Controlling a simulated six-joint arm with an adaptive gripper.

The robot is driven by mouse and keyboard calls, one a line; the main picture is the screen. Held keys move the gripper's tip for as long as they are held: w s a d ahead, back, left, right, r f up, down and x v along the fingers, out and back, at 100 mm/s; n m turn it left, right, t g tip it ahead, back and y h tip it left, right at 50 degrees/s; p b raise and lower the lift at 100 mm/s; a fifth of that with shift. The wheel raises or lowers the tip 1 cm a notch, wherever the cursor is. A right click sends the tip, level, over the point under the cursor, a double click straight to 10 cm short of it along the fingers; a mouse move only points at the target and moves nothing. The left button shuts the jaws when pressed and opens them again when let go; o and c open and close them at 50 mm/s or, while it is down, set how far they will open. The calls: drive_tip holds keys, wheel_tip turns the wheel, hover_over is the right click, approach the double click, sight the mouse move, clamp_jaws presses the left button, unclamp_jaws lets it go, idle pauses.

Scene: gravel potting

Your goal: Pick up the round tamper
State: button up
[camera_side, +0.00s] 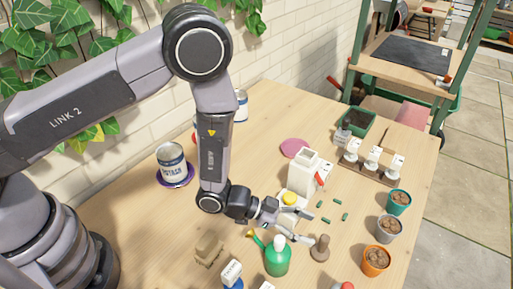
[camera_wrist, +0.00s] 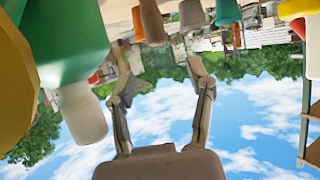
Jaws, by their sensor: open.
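The round tamper (camera_side: 320,249) is a brown piece with a wide round foot and a narrower knobbed handle. It stands upright on the table in the side view, just beyond my fingers. In the wrist view, which is upside down, a grey-brown shape at the top looks like the tamper (camera_wrist: 152,20), roughly between the fingers. My gripper (camera_side: 308,229) is open and empty, held low and pointing right towards the tamper, apart from it. Both fingers also show in the wrist view (camera_wrist: 159,72).
A green bottle (camera_side: 277,258) with a white top stands close beside my gripper. A white container (camera_side: 302,174) stands behind. Green (camera_side: 398,202), grey (camera_side: 388,229) and orange (camera_side: 375,262) pots line the right edge. Small green pieces (camera_side: 325,204) lie between.

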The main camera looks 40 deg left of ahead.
sight(322, 237)
drive_tip(key=shift+f, duration=0.3)
drive_tip(key=shift+f+x, duration=0.25)
drive_tip(key=shift+x, duration=1.1)
drive_tip(key=shift+f+x, duration=0.2)
drive_tip(key=shift+x, duration=1.15)
drive_tip(key=shift+s+a, duration=0.1)
drive_tip(key=shift+a, duration=0.1)
clamp_jaws()
